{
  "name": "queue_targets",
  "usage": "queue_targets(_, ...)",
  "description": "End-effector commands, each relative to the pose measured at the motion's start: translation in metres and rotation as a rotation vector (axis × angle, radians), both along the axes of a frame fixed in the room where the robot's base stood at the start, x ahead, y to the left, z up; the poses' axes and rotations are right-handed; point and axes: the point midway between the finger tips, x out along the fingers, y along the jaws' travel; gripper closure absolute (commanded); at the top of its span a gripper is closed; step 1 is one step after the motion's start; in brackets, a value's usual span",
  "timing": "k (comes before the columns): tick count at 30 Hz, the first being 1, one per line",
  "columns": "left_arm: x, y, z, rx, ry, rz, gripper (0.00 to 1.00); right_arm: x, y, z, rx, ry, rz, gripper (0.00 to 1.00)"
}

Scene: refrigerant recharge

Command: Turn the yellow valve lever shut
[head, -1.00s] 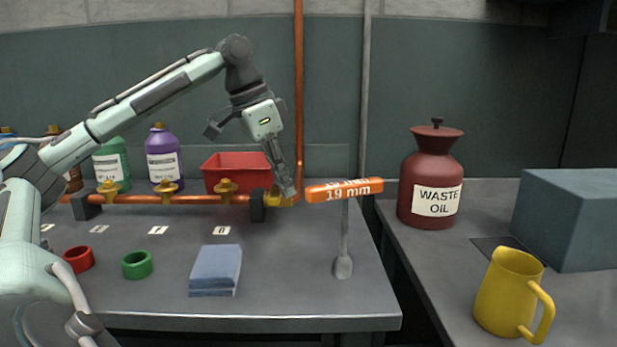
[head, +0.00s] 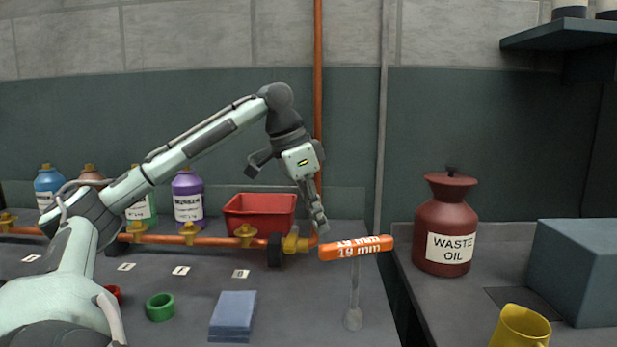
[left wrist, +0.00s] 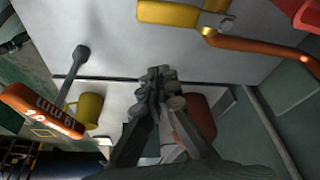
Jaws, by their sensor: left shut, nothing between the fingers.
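The yellow valve lever (head: 293,241) sits at the right end of the copper pipe (head: 212,241), at the back of the bench. In the left wrist view a yellow part of the valve (left wrist: 168,12) shows at the top edge, beside the bent pipe. My left gripper (head: 321,226) points down just right of the valve, with its fingers together and empty. In the left wrist view the closed fingertips (left wrist: 160,80) are apart from the yellow part. The fingers partly overlap the pipe's right end in the head view. My right gripper is not in view.
An orange-handled 19 mm tool (head: 356,248) is just right of the valve, close to my gripper. A red bin (head: 260,213) stands behind the pipe. A blue block (head: 232,315) lies in front. A waste oil can (head: 446,225) stands right, across a gap.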

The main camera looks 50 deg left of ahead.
Motion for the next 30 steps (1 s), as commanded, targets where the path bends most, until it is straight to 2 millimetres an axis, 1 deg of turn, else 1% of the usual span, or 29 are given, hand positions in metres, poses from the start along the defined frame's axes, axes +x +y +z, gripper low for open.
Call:
queue_targets(1,-0.001,0.001,0.010,-0.005,-0.008,-0.003,1.00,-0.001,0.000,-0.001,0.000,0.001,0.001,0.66)
queue_targets(3,-0.004,0.004,0.023,-0.006,-0.007,-0.003,1.00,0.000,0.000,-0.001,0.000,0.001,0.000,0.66)
queue_targets(7,-0.010,0.009,0.044,-0.005,-0.007,-0.003,1.00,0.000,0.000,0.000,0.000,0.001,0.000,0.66)
queue_targets(12,-0.015,0.013,0.058,0.000,-0.002,-0.002,1.00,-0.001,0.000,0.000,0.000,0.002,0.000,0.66)
queue_targets(21,-0.018,0.016,0.069,0.000,0.001,-0.001,1.00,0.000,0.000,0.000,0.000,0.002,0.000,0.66)
queue_targets(30,-0.018,0.016,0.069,-0.001,0.001,-0.002,1.00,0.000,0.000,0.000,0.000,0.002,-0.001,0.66)
